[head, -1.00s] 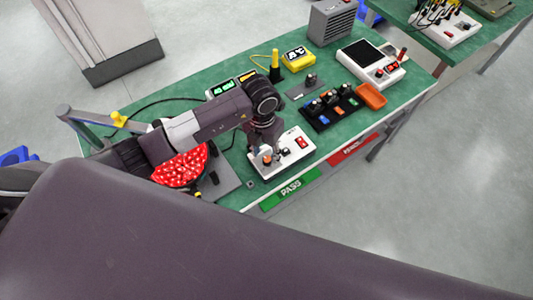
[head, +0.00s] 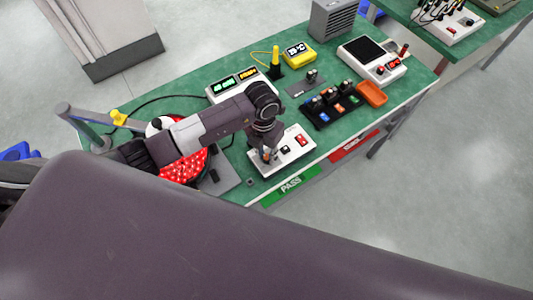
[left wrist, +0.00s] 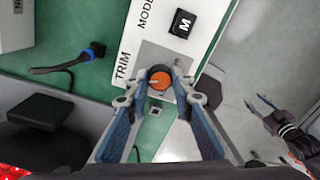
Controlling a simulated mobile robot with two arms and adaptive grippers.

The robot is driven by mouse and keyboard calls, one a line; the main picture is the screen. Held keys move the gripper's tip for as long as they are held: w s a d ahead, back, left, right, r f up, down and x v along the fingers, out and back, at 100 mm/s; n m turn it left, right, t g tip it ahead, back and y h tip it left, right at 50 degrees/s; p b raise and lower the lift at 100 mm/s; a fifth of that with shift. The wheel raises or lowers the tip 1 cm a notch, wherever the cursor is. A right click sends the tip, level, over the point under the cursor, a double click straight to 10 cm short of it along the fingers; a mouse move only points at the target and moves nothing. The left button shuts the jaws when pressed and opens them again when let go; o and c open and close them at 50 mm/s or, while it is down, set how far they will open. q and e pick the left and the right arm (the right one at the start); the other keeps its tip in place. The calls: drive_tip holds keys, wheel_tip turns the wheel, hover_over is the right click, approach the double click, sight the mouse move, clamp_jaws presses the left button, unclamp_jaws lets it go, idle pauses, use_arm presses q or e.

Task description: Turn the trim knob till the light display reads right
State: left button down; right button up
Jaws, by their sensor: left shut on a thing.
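The trim knob is an orange round knob (left wrist: 160,81) with a pale pointer mark, beside the word TRIM on a white control box (left wrist: 203,12). My left gripper (left wrist: 161,88) has its two fingertips closed on either side of the knob. In the head view the left gripper (head: 268,154) points down at the left end of the control box (head: 291,158). The light display (head: 236,83) behind it shows a green and an amber readout, too small to read surely. My right gripper (left wrist: 264,112) hangs apart over the floor, fingers spread and empty.
A red-filled round tray (head: 187,168) lies left, partly under my arm. A black rack (head: 331,106), an orange bin (head: 372,93) and a yellow meter (head: 298,54) stand right and behind.

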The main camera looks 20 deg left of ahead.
use_arm(q)
drive_tip(key=shift+a+f+m+b, duration=0.1)
drive_tip(key=shift+m+b, duration=0.5)
drive_tip(key=shift+b, duration=0.05)
drive_tip(key=m+b, duration=0.4)
drive_tip(key=shift+w+f, duration=0.1)
drive_tip(key=shift+r+m+b, duration=0.2)
drive_tip(key=shift+m+b, duration=0.7)
drive_tip(key=shift+b, duration=0.2)
use_arm(e)
wheel_tip(320, 180, down, 8)
drive_tip(key=w, duration=0.1)
drive_tip(key=shift+r, duration=0.25)
drive_tip(key=shift+w, duration=0.1)
use_arm(q)
drive_tip(key=c, duration=1.7)
unclamp_jaws()
drive_tip(key=shift+o, duration=0.2)
drive_tip(key=shift+r, duration=0.1)
